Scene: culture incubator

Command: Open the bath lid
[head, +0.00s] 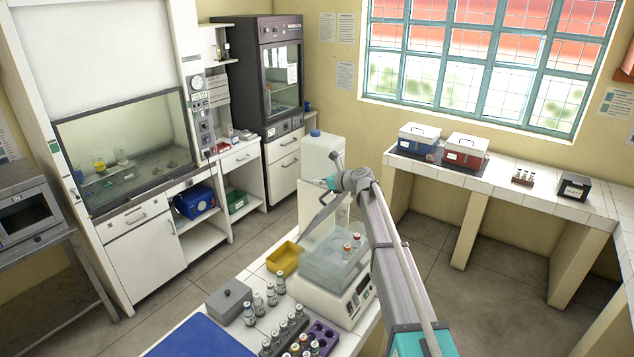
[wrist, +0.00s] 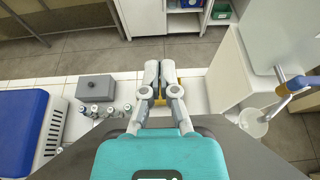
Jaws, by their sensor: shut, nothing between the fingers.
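The bath (head: 332,300) is a white box with a small display on its front, on the near bench in the head view. Its clear lid (head: 325,262) appears to lie over it. Orange-capped vials (head: 347,250) show at the lid. My gripper (head: 308,230) comes down from the upper right to the lid's back left edge; I cannot tell whether it touches. In the wrist view my gripper (wrist: 160,70) has its fingers together with nothing between them. The bath is not clearly visible there, mostly behind my gripper body.
A yellow tray (head: 283,257) stands just left of the bath. A grey lidded box (head: 229,301), several vials (head: 271,294), a purple rack (head: 323,333) and a blue lid (head: 200,340) are also on the bench. A white carboy (head: 322,155) stands behind.

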